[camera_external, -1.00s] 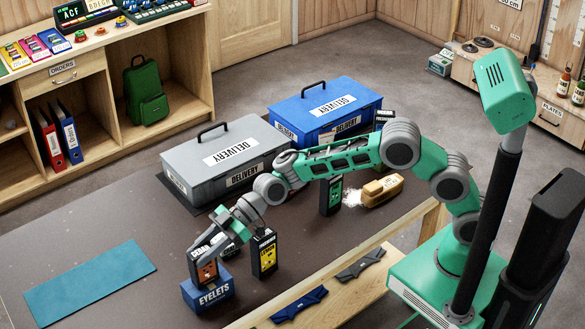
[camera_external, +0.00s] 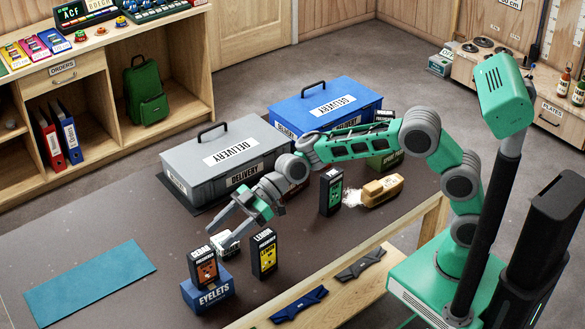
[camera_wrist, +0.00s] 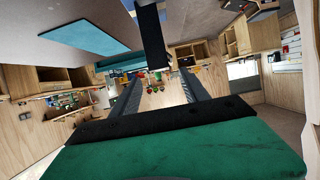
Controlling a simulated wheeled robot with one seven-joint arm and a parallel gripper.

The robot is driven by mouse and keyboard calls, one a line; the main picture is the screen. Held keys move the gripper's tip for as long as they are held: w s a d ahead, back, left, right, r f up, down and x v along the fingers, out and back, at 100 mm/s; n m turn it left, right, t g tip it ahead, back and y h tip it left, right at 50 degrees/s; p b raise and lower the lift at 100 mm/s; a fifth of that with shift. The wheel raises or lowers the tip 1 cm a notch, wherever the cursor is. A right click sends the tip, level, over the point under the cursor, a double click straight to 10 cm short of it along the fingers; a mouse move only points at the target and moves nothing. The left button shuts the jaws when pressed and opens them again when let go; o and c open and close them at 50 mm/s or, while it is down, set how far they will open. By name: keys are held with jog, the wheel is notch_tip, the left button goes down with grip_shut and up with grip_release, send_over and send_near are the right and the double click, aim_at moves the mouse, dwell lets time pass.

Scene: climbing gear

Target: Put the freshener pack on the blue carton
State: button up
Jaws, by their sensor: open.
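The blue carton (camera_external: 208,292), marked EYELETS, stands on the dark table near its front left. A black freshener pack with an orange label (camera_external: 203,267), marked CEDAR, stands upright on top of it. A black pack with a yellow label (camera_external: 264,253), marked LEMON, stands on the table just right of the carton. My gripper (camera_external: 233,221) is open and empty, above and behind the carton and the lemon pack. In the wrist view my gripper's fingers (camera_wrist: 160,92) are spread with nothing between them.
Grey (camera_external: 222,171) and blue (camera_external: 322,107) delivery boxes stand at the back. A white item (camera_external: 226,242) lies behind the carton. A teal mat (camera_external: 90,283) lies at left.

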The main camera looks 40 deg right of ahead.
jog(key=v, duration=0.4)
jog(key=shift+d, duration=0.15)
